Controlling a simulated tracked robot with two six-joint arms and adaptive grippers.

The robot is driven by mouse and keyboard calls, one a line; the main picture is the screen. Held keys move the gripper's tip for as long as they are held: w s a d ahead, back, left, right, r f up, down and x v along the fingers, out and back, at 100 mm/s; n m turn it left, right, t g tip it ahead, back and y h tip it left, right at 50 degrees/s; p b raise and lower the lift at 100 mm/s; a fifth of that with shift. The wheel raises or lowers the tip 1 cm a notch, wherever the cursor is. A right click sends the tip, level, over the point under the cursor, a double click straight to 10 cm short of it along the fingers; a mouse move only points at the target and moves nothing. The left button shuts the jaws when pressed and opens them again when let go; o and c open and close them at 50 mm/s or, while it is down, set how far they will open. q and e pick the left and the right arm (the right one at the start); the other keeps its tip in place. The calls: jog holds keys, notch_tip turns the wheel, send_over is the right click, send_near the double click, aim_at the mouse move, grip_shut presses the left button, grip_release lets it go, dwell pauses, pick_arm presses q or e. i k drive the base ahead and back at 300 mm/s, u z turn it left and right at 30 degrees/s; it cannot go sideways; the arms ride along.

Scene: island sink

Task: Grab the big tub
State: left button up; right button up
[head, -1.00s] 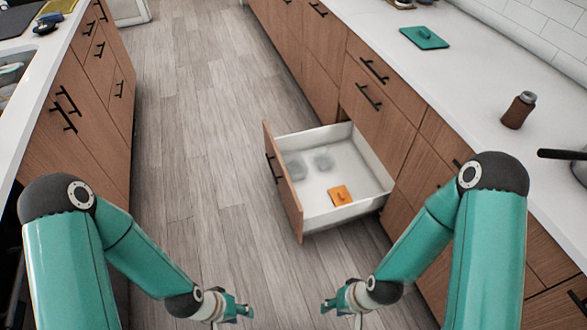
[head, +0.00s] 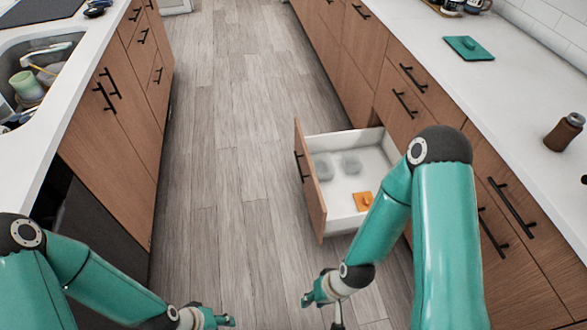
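An open white drawer (head: 338,221) low on the right holds two round translucent containers, a left one (head: 323,169) and a right one (head: 351,165). They look pale and similar; I cannot tell which is the big tub. My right gripper (head: 322,308) is in front of the drawer, nearer to me, apart from it. Its fingers look spread and empty. My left gripper (head: 213,321) is at the bottom edge, left of the right one and far from the drawer. It is partly cut off, and its opening is unclear.
An orange square item (head: 363,201) lies in the drawer. A sink (head: 67,87) with dishes is on the left counter. A teal board (head: 468,48) and a brown bottle (head: 563,131) are on the right counter. The wooden floor (head: 232,150) between is clear.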

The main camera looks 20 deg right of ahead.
aim_at(324, 168)
jog(key=u, duration=0.2)
jog(key=i, duration=3.25)
jog(key=z, duration=2.2)
